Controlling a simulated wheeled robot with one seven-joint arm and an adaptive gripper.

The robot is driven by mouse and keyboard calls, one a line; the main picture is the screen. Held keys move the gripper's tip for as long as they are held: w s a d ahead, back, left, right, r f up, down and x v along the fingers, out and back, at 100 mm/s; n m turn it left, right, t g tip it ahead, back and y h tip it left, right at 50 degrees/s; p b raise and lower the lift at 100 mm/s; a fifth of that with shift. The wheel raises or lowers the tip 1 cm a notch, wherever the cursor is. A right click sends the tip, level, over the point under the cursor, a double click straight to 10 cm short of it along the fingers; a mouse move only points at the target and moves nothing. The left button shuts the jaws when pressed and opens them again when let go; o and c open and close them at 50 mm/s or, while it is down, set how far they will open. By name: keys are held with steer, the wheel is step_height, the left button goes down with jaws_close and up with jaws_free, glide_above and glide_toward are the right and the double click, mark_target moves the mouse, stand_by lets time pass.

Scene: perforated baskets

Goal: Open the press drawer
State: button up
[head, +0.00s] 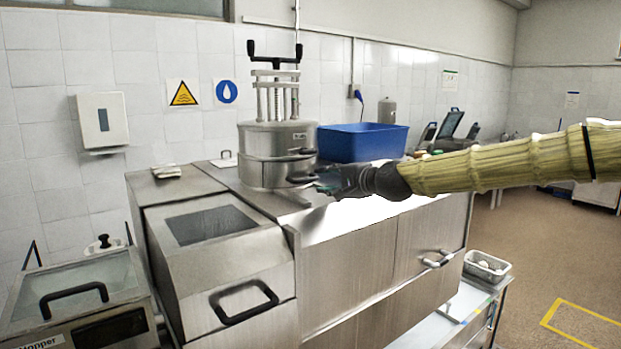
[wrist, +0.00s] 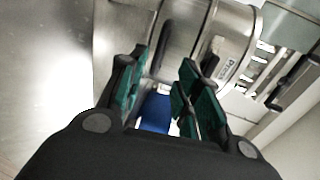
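The press (head: 270,150) is a steel cylinder with a screw top and black T-handle, standing on the steel counter. Two dark handles stick out from its right side, an upper handle (head: 300,152) and a lower handle (head: 302,178). My gripper (head: 322,181) is at the lower right of the press, close to the lower handle. In the wrist view my gripper (wrist: 160,92) has its green-padded fingers apart, with the press (wrist: 228,42), labelled "Press", ahead. A dark bar shows by each finger; I cannot tell if either lies between the pads.
A blue bin (head: 362,142) stands on the counter behind my gripper. A steel unit with a black handle (head: 244,302) is at the front left, beside a hopper (head: 80,300). A metal tray (head: 487,266) sits low at the right. The counter in front of my gripper is bare.

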mark_target(309, 180)
steer(key=p+x, duration=0.2)
steer(key=x, duration=0.6)
steer(key=shift+s+a+p, duration=0.1)
steer(key=shift+a+p, duration=0.05)
steer(key=shift+p, duration=0.25)
steer(key=shift+w+a+f, duration=0.2)
steer(key=shift+w+a, duration=0.1)
steer(key=shift+w, duration=0.25)
jaws_close()
